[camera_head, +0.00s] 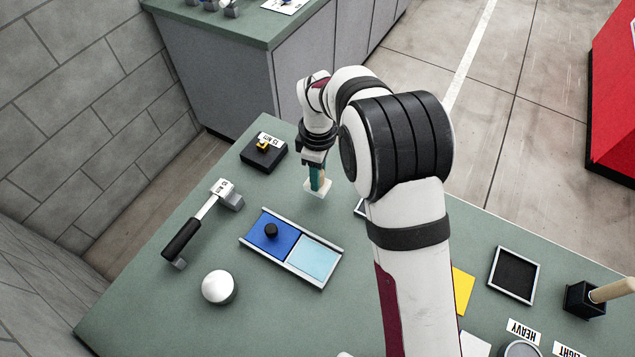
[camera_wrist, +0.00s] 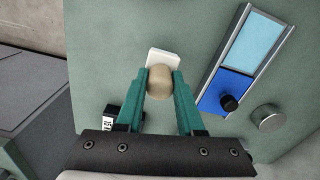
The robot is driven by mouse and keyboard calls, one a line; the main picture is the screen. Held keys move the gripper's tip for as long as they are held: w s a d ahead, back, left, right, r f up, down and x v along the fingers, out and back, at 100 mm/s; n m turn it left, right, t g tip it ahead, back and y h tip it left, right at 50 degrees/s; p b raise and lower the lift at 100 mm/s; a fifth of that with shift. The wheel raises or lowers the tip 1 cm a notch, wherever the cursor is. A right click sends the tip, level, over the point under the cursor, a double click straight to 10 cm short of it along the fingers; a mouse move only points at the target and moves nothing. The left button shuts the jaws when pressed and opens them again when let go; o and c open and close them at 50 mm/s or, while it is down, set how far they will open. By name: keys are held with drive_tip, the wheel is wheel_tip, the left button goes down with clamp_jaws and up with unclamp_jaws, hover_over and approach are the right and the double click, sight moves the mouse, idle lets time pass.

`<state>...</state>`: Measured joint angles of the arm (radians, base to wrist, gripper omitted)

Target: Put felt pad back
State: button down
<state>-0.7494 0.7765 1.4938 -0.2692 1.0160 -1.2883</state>
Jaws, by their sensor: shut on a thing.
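The felt pad appears to be the white block (camera_head: 316,193) with a rounded wooden handle, at the far side of the green table. In the wrist view the white block (camera_wrist: 163,57) shows beyond its beige handle (camera_wrist: 160,81). My gripper (camera_head: 319,178) points down, and its teal fingers are shut on the handle. The fingers (camera_wrist: 160,85) press it from both sides in the wrist view. I cannot tell whether the pad touches the table.
A rail tray (camera_head: 291,263) with a dark blue slide and light blue panel lies nearby. A black block (camera_head: 264,153), a torque wrench (camera_head: 198,222) and a white dome (camera_head: 218,287) stand left. A black-floored square tray (camera_head: 514,275) is at right. My arm hides part of another tray.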

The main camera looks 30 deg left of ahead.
drive_tip(key=shift+a+f, duration=0.1)
drive_tip(key=shift+f, duration=1.9)
drive_tip(key=c, duration=0.5)
unclamp_jaws()
drive_tip(key=shift+f, duration=0.15)
